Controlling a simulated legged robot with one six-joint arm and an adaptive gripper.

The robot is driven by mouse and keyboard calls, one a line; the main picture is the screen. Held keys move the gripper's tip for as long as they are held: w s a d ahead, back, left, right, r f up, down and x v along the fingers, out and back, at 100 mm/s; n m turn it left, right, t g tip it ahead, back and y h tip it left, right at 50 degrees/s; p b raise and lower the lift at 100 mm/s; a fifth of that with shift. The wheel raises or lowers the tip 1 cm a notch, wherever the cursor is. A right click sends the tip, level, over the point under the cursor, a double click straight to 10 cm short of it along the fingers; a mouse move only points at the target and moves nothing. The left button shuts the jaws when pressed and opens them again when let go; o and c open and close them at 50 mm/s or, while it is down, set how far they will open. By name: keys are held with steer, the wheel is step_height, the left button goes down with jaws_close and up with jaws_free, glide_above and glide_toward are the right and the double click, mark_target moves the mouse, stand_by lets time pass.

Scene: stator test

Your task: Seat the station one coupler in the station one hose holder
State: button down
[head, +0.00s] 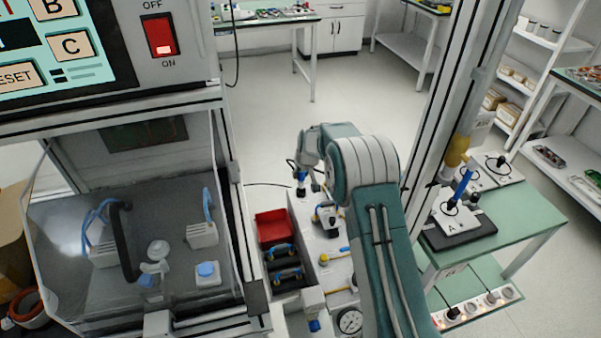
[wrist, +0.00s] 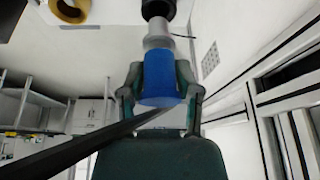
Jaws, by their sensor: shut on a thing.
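My gripper (wrist: 160,95) is shut on a blue coupler (wrist: 158,80), with its fingers on both sides. A grey collar and a black end sit above the blue part in the wrist view. In the head view my gripper (head: 302,180) is small and partly hidden by my arm, over the far end of the white bench. A blue bit of the coupler (head: 301,175) shows there. I cannot tell for sure which fixture is the station one hose holder; a small white block with a dark top and blue parts (head: 327,216) stands on the bench below my gripper.
A red bin (head: 272,227) and a dark bin with blue-ended parts (head: 284,265) are left of the bench. A gauge (head: 350,321) is near. A clear-fronted enclosure (head: 70,220) stands left; a green table (head: 510,215) with a plate marked A (head: 448,226) stands right.

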steer(key=shift+f, duration=1.7)
stand_by(0.8)
steer(key=shift+c, duration=1.1)
jaws_free()
steer(key=v, duration=1.1)
steer(key=shift+s+r, duration=0.2)
steer(key=shift+r, duration=0.15)
steer(key=shift+s, duration=0.1)
